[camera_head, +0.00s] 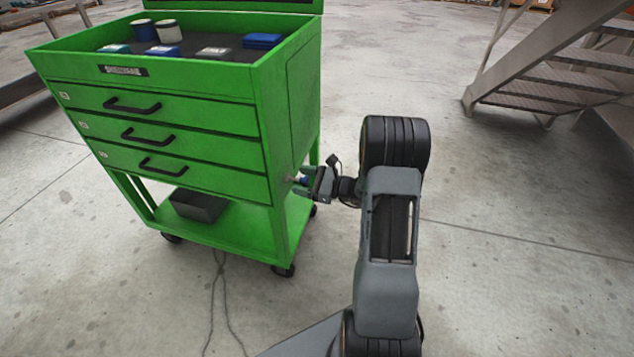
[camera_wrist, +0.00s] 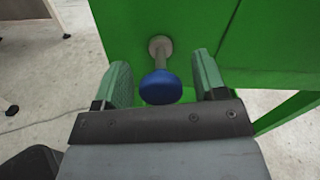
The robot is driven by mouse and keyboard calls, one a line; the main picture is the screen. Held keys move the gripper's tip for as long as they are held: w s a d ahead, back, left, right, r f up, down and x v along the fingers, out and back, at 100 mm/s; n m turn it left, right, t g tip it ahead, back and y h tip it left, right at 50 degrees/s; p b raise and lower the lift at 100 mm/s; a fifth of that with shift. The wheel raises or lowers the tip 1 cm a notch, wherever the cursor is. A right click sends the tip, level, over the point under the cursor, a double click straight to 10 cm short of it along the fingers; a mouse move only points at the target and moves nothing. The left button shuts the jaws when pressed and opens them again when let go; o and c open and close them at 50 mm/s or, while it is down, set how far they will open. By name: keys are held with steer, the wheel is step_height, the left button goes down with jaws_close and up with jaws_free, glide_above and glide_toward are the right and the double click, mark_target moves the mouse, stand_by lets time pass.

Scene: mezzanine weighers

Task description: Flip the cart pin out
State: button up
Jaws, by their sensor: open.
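The green cart (camera_head: 180,110) stands at the left of the head view, with three drawers and a lower shelf. The cart pin, a blue round knob (camera_wrist: 160,88) on a pale metal stem (camera_wrist: 160,50), sticks out of the cart's green side panel in the wrist view. My gripper (camera_wrist: 165,78) is open, with one green finger on each side of the knob. A gap shows between the knob and each finger. In the head view my gripper (camera_head: 312,184) is at the cart's right side, and the pin is mostly hidden there.
The cart's top tray holds two cylinders (camera_head: 157,31), a blue box (camera_head: 262,41) and small flat items. A dark bin (camera_head: 199,205) sits on the lower shelf. A metal staircase (camera_head: 560,75) stands at upper right. A cable (camera_head: 218,300) lies on the floor. The right floor is clear.

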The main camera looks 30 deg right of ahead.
steer(key=p+v, duration=0.2)
steer(key=v, duration=1.1)
steer(key=shift+d+p, duration=0.2)
steer(key=shift+p, duration=0.1)
steer(key=shift+s, duration=0.15)
steer(key=s+a+r+n+g+h+p, duration=0.25)
steer(key=a+r+n+g+p, duration=0.45)
steer(key=r, duration=0.4)
steer(key=s+a+r+n+g+h+p, duration=0.1)
steer(key=s+a+r+n+g+p, duration=0.2)
steer(key=a+r+n+g+p, duration=0.45)
steer(key=s+a+r+n+t+h+p, duration=0.1)
steer(key=s+r+n+t+h+p, duration=0.2)
steer(key=r, duration=0.8)
steer(key=s+a+r+n+t+h+p, duration=0.2)
steer(key=r+n+h+p, duration=0.4)
steer(key=r+p, duration=0.4)
steer(key=shift+s+a+r+n+t+h+p, duration=0.25)
steer(key=shift+s+r+n+t+h+p, duration=0.15)
steer(key=shift+s, duration=0.5)
